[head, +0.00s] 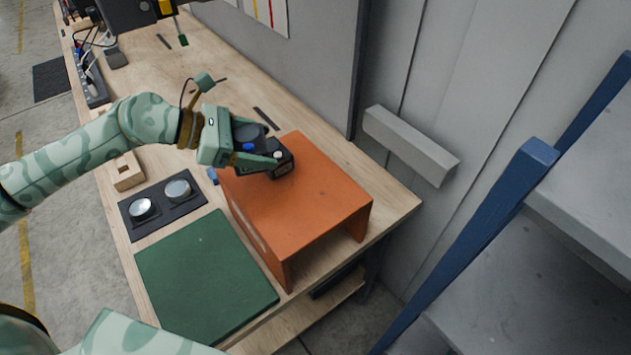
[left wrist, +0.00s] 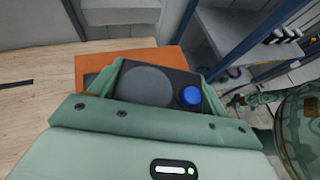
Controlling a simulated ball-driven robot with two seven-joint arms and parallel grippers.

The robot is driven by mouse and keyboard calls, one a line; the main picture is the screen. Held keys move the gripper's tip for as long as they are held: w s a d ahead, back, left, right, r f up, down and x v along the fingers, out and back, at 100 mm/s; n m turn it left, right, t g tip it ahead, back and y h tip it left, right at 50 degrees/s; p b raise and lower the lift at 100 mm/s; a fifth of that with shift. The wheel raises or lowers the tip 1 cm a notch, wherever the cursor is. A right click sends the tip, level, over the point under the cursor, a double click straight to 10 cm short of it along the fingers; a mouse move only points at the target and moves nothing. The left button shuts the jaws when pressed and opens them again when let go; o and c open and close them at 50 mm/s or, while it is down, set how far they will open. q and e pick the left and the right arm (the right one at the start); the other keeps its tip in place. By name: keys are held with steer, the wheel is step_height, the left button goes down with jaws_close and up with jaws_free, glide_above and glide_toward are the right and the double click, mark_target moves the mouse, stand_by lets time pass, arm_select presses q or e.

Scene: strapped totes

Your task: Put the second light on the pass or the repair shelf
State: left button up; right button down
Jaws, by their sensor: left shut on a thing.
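My left gripper (head: 270,160) is shut on a dark box-shaped light (head: 282,165) with a blue button. In the left wrist view the light (left wrist: 150,84) shows a round grey disc and the blue button, between the fingers. The light is at the far left corner of the orange shelf (head: 305,195); I cannot tell whether it touches the top. The rest of the shelf top is bare. A flat green mat (head: 205,280), perhaps the pass, lies bare left of the shelf. My right gripper is not in view.
A black plate with two round silver discs (head: 162,205) lies beyond the green mat. A wooden block (head: 128,172) stands near the left edge of the wooden bench (head: 225,70). A grey wall box (head: 410,145) and a blue-framed rack (head: 470,245) are at the right.

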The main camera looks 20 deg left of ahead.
arm_select(q)
steer(key=d+f+p, duration=0.1)
steer(key=d+p, duration=0.1)
steer(key=d, duration=0.3)
glide_above(316, 202)
steer(key=f, duration=0.6)
steer(key=shift+a+f+p, duration=0.1)
steer(key=shift+a+p, duration=0.25)
steer(key=f, duration=0.2)
steer(key=d+f, duration=0.1)
steer(key=f, duration=0.1)
steer(key=shift+a+f, duration=0.1)
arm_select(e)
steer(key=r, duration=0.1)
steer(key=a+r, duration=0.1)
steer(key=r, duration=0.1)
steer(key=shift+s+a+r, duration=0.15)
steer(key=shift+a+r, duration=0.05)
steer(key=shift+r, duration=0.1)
arm_select(q)
steer(key=o, duration=1.3)
steer(key=shift+f, duration=0.15)
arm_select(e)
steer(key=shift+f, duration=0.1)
